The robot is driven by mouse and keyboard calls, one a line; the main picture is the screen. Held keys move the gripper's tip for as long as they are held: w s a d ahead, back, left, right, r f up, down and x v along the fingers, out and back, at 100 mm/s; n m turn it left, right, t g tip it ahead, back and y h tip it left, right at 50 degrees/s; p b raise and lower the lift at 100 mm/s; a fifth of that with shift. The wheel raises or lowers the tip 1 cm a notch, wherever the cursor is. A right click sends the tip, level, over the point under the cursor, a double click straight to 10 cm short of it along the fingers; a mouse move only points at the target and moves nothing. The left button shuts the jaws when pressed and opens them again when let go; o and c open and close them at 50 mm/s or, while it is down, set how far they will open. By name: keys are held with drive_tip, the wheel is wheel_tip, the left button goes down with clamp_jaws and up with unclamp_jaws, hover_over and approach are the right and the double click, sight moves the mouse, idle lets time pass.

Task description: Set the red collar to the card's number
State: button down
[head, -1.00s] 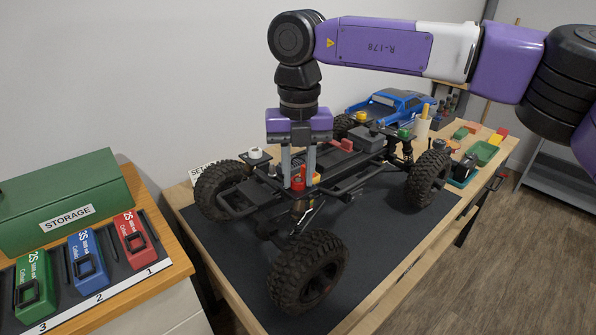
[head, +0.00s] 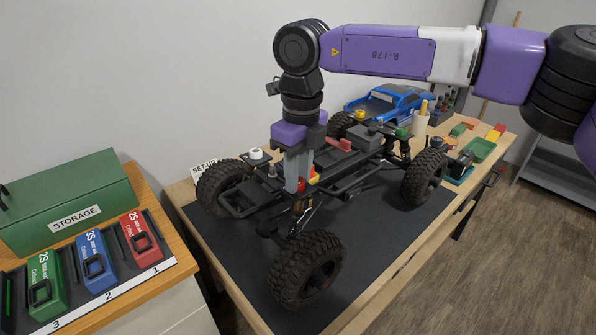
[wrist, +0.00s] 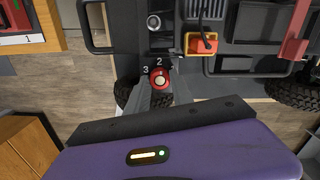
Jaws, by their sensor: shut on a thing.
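The red collar (wrist: 160,82) sits on a shock at the near end of the crawler's chassis. In the wrist view it lies between my fingers, with a pale top at its centre. My gripper (wrist: 161,90) is shut on the collar. In the head view my gripper (head: 298,188) reaches straight down, and its fingers cover most of the collar (head: 301,186). The SET-UP card (head: 204,167) stands behind the left wheel; its number cannot be read.
The crawler's wheels (head: 305,270) rest on a dark mat (head: 390,240). A white-topped shock (head: 256,155) stands left of my gripper. Red, blue and green packs (head: 141,240) lie by a green STORAGE box (head: 70,200). A blue truck (head: 390,101) stands behind.

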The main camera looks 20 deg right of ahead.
sight(300, 181)
drive_tip(key=shift+n, duration=0.7)
drive_tip(key=shift+w, duration=0.1)
drive_tip(key=c, duration=1.1)
unclamp_jaws()
drive_tip(key=shift+r, duration=0.1)
wheel_tip(300, 181, up, 8)
drive_tip(key=shift+d+f, duration=0.15)
